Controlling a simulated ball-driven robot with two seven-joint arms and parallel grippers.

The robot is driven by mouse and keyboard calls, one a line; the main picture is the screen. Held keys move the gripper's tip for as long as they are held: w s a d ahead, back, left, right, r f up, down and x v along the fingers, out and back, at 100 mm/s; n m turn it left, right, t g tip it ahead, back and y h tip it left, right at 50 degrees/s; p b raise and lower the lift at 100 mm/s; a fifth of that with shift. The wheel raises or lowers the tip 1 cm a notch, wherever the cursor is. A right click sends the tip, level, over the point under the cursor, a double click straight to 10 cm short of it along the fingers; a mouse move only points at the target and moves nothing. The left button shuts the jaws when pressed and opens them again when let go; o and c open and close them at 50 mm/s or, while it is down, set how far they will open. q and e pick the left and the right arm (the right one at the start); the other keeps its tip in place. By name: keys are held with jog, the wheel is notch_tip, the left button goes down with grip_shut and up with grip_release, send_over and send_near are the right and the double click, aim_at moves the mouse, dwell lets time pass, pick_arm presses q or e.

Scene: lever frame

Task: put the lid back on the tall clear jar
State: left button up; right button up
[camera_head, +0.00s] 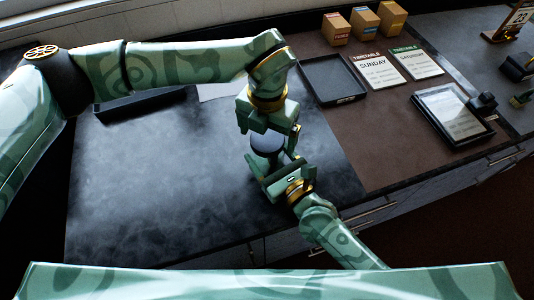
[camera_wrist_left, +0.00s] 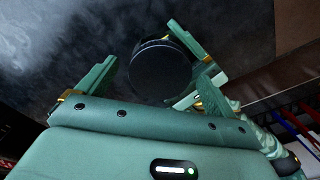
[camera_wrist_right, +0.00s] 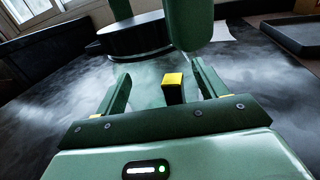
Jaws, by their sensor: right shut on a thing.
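The dark round lid (camera_head: 266,141) shows between my two grippers in the head view. In the left wrist view the lid (camera_wrist_left: 160,72) is a black disc seen from above. My left gripper (camera_head: 272,140) is above it, fingers spread either side, with a gap between the lid and the left finger. My right gripper (camera_wrist_right: 160,80) is shut on the tall clear jar (camera_wrist_right: 145,74), whose body is faint and see-through. In the right wrist view the lid (camera_wrist_right: 135,38) is at the jar's top; I cannot tell whether it is seated. The jar is mostly hidden in the head view.
A black tray (camera_head: 333,80) lies right of my left wrist. The dark counter (camera_head: 160,160) is clear at left. Its front edge is near my right gripper.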

pick_arm(q)
notch_tip(320, 180, up, 12)
dwell(0.6)
pick_arm(e)
jog(key=o, duration=2)
jog(key=shift+c, duration=0.2)
pick_arm(q)
jog(key=shift+f, duration=0.15)
pick_arm(e)
jog(key=v, duration=1.6)
jog(key=shift+s, duration=0.15)
jog(key=shift+d, duration=0.1)
